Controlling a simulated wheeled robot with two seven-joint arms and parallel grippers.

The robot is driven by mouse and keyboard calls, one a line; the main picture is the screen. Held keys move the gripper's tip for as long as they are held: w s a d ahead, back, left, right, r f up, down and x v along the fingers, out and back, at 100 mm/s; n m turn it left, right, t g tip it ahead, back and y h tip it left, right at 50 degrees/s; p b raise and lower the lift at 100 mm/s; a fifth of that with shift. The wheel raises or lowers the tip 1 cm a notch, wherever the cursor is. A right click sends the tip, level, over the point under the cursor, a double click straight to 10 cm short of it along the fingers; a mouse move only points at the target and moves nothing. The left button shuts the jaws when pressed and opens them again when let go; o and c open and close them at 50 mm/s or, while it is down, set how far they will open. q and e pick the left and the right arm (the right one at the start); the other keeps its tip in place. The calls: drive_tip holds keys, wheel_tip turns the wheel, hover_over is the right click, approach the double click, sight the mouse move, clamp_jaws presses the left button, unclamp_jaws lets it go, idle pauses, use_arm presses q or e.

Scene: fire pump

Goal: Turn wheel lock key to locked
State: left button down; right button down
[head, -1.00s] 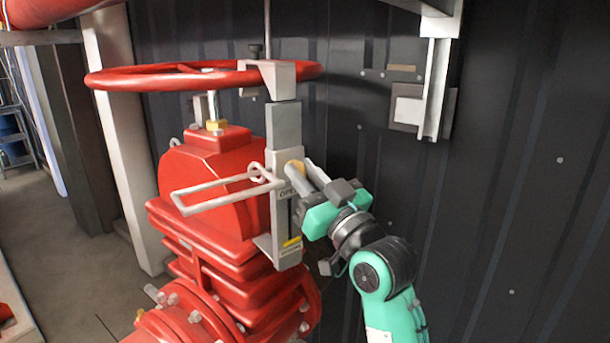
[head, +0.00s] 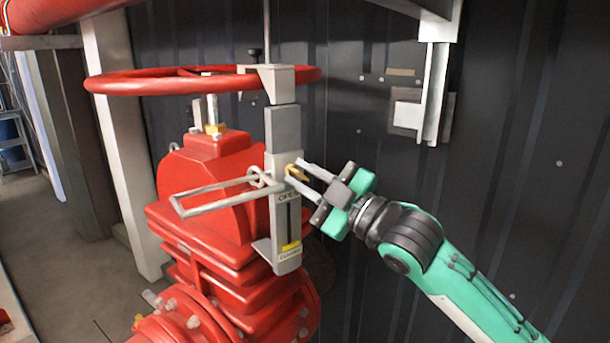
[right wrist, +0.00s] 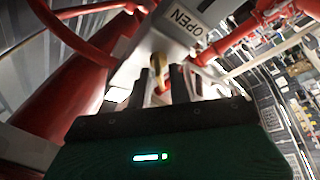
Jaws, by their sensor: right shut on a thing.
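The brass key (head: 299,174) sits in the side of the grey wheel lock (head: 284,128). It also shows in the right wrist view (right wrist: 160,76). The lock stands upright beside the red valve and hooks over the rim of the red handwheel (head: 150,82). Its face reads OPEN near the top, with a yellow mark (head: 291,246) low down. My right gripper (head: 296,172) reaches in from the right and is shut on the key, with one finger on either side. The fingers partly hide the key. My left gripper is not in view.
A pale wire loop handle (head: 215,195) sticks out leftward from the lock. The red valve body (head: 215,190) stands behind and below. A dark ribbed wall (head: 540,150) is behind my right arm, with a metal bracket (head: 436,90) at upper right.

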drive_tip(key=shift+r+n+g+p, duration=0.2)
drive_tip(key=shift+n+p, duration=0.15)
drive_tip(key=shift+n, duration=0.25)
drive_tip(key=shift+r+n+g+p, duration=0.1)
drive_tip(key=shift+n+g+p, duration=0.15)
drive_tip(key=shift+n, duration=0.35)
drive_tip(key=n+g+p, duration=0.1)
drive_tip(key=n+p, duration=0.1)
drive_tip(key=p, duration=0.1)
drive_tip(key=n+p, duration=0.2)
drive_tip(key=n, duration=0.1)
drive_tip(key=shift+d+r+g+h+p, duration=0.1)
drive_tip(key=shift+g+h+p, duration=0.25)
drive_tip(key=shift+h+p, duration=0.05)
drive_tip(key=shift+f+n+g+h+p, duration=0.3)
drive_tip(key=shift+n+g+p, duration=0.1)
drive_tip(key=shift+n+p, duration=0.7)
drive_tip(key=c, duration=1.6)
unclamp_jaws()
